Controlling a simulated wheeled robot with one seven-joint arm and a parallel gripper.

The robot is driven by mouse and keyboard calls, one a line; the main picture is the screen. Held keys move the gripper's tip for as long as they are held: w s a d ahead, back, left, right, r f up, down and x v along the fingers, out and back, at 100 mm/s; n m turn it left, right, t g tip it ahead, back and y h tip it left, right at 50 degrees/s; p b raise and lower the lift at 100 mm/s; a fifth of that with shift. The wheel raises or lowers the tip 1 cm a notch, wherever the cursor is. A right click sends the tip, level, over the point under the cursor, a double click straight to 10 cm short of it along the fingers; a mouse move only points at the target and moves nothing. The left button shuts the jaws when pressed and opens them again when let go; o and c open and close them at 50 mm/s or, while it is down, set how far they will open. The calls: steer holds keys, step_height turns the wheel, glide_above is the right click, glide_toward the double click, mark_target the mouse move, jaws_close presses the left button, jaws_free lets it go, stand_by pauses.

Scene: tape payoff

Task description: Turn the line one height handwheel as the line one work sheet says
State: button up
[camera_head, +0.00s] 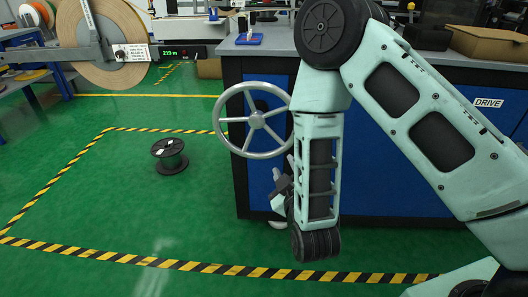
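A grey five-spoked handwheel (257,119) is mounted upright at the left end of the blue cabinet. My arm comes down on the right and overlaps the wheel's right edge in the picture. My gripper (278,192) shows only in part, to the left of my lowest arm link and below the wheel's rim. It appears apart from the rim. Its fingers are partly hidden, so I cannot tell whether they are open or shut. I cannot make out a work sheet for line one.
A blue cabinet (395,190) with a "DRIVE" label stands behind my arm. A large tape reel (97,72) and a green digital display (175,53) are at the upper left. A black spool (169,155) stands on the green floor inside striped tape. The floor around it is clear.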

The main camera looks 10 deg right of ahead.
mark_target(274, 136)
steer(key=shift+t, duration=0.3)
steer(key=w+b, duration=0.1)
steer(key=w, duration=0.4)
steer(key=w+d+b, duration=0.1)
steer(key=w, duration=0.5)
steer(key=w+b, duration=0.1)
steer(key=w, duration=0.5)
steer(key=shift+d+f, duration=0.25)
jaws_close()
